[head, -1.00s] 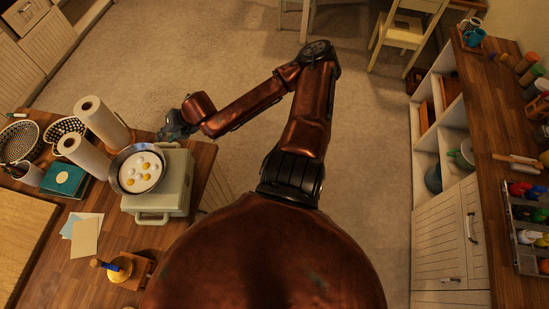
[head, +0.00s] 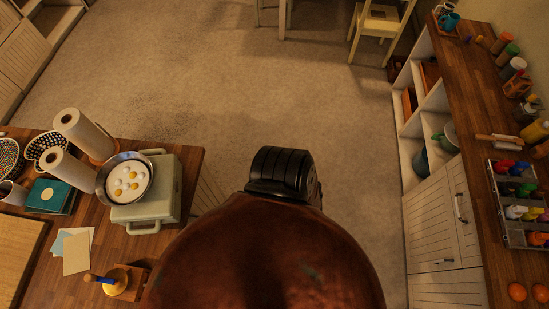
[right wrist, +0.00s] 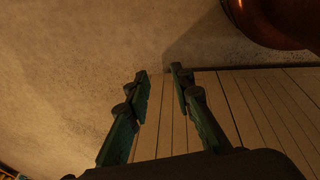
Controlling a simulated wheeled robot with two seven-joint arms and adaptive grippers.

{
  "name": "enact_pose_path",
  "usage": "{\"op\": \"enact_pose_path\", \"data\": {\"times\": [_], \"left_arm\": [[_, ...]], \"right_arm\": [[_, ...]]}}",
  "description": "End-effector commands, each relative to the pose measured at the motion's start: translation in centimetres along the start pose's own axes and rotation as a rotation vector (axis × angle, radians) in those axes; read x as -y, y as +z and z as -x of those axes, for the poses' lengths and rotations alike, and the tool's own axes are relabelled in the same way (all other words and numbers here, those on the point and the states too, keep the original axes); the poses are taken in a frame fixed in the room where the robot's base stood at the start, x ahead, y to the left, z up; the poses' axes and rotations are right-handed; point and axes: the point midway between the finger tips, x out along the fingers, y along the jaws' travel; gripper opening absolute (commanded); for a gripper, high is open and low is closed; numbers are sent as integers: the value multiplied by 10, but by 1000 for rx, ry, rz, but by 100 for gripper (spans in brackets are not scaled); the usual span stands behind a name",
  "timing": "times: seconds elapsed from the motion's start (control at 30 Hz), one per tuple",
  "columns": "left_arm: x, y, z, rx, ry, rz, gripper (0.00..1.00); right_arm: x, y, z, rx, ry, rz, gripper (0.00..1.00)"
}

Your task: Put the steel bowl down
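The steel bowl (head: 110,165) sits on the left edge of a pale green case (head: 160,205) on the left wooden counter in the head view. Several white and yellow egg-like pieces (head: 125,181) lie in it. No gripper touches the bowl, and no gripper shows in the head view. My right gripper (right wrist: 159,72) shows in the right wrist view, with its two fingers apart and nothing between them. It is over the floor and pale boards, and the bowl is not in that view. My left gripper is not in view.
Paper towel rolls (head: 84,134), a teal box (head: 50,196), paper sheets (head: 77,252) and a blue-handled object (head: 114,282) stand around the case. A right counter (head: 470,110) holds jars and a tray of bottles (head: 518,236). The floor (head: 250,90) between is clear.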

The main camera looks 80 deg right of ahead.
Motion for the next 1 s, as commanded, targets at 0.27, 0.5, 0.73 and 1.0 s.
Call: {"op": "enact_pose_path", "data": {"times": [0.27, 0.5, 0.73, 1.0], "left_arm": [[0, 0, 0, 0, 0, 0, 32], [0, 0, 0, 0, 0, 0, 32], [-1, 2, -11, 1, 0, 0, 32], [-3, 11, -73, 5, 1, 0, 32]], "right_arm": [[95, 61, -7, 84, -82, -105, 22], [98, 62, -7, 87, -85, -108, 22], [99, 65, -18, 87, -85, -107, 22], [108, 78, -78, 92, -86, -107, 22]]}}
